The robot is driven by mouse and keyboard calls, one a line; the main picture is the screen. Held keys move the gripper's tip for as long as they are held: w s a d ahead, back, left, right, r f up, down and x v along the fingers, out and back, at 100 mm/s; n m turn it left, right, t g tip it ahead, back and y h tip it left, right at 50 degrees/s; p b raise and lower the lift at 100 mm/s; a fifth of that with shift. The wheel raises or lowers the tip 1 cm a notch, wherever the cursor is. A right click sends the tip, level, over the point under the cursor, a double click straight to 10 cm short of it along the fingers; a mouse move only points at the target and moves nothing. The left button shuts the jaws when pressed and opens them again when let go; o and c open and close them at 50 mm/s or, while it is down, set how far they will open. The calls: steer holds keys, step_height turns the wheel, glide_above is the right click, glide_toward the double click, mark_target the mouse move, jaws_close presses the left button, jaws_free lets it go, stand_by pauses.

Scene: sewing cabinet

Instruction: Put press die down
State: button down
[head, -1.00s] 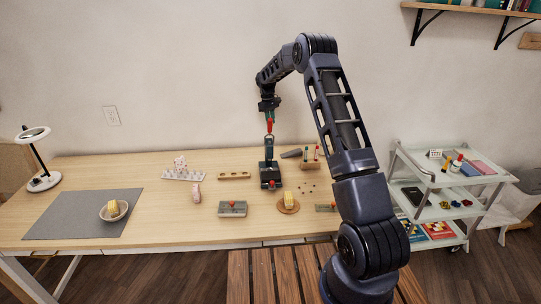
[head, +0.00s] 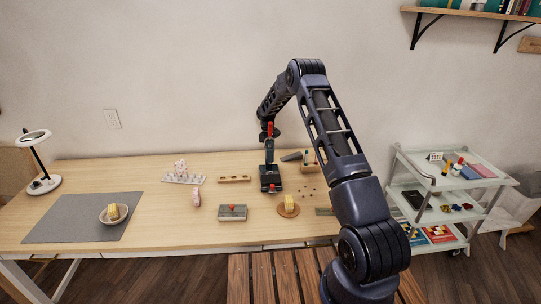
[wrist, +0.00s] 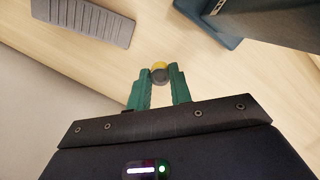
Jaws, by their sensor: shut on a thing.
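The press die (wrist: 159,75) is a small round piece with a yellow part and a grey part. In the wrist view it sits between the green fingertips of my gripper (wrist: 160,82), which is shut on it and holds it over the pale wooden table. A dark hand press (head: 270,178) with a red handle stands on the table in the head view. My gripper is low near the press's upper part there, and its fingers and the die cannot be made out. Part of the press's blue-grey base (wrist: 213,27) shows at the wrist view's top.
A grey ridged block (wrist: 88,19) lies on the table behind the press; it also shows in the head view (head: 291,156). The wall is close behind.

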steer(key=shift+f, duration=1.55)
steer(key=shift+f, duration=0.15)
steer(key=c, duration=1.3)
jaws_free()
steer(key=shift+o, duration=0.2)
